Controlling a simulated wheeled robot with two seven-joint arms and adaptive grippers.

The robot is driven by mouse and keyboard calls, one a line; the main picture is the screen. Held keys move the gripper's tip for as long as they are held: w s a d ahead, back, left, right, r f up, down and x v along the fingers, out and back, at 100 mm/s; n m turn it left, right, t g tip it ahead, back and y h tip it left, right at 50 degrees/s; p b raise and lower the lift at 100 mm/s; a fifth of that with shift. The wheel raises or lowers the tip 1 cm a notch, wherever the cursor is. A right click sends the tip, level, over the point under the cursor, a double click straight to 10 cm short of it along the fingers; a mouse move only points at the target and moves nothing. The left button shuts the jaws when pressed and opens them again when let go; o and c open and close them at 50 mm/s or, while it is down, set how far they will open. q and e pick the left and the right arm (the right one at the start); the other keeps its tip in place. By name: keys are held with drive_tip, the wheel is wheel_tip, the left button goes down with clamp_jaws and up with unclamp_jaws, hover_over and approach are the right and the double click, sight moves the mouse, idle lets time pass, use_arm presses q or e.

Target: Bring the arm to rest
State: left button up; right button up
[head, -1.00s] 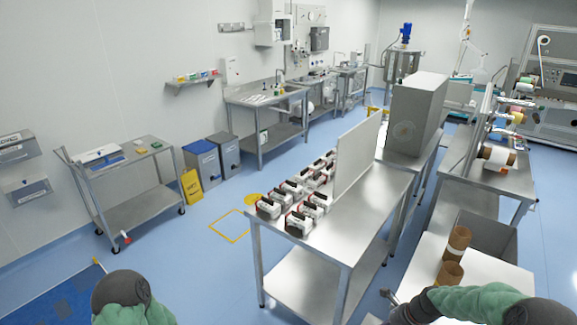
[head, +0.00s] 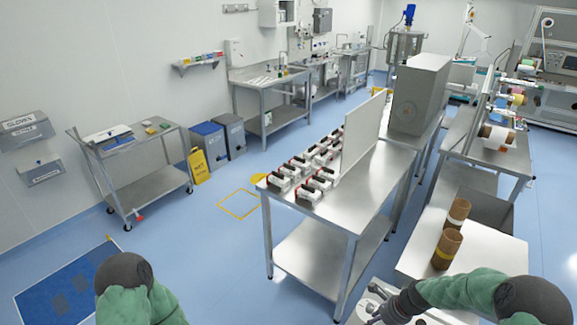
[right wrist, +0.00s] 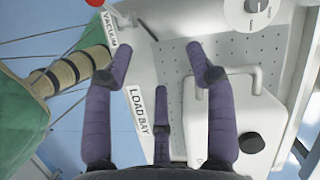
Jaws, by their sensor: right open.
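My right arm (head: 470,288) comes in at the bottom right of the head view, bent across toward the left. Its gripper (head: 372,308) is small and partly cut off there, over pale equipment at the bottom edge. In the right wrist view the purple fingers of the right gripper (right wrist: 158,62) are spread apart with nothing between them. They are above a pale panel marked LOAD BAY (right wrist: 138,108). I cannot tell whether they touch it. My left arm (head: 135,290) shows at the bottom left of the head view; its gripper is out of the picture.
Two brown cores (head: 447,248) stand on a white-topped table (head: 420,262) beside my right arm. A steel table (head: 365,205) with several white-and-red items is ahead. In the wrist view, a handled white cover (right wrist: 245,120) and a knob (right wrist: 257,6) are close to the fingers.

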drive_tip(key=s+a+f+n+g, duration=0.1)
drive_tip(key=s+a+f+n, duration=0.5)
drive_tip(key=s+a+n, duration=0.4)
drive_tip(key=s+a+f+n+g, duration=0.1)
drive_tip(key=s+a+f+n, duration=0.5)
drive_tip(key=s, duration=0.7)
wheel_tip(320, 180, down, 13)
drive_tip(key=w+a+n+b, duration=0.2)
drive_tip(key=b, duration=1.3)
drive_tip(key=shift+n+t, duration=0.3)
drive_tip(key=shift+n, duration=0.1)
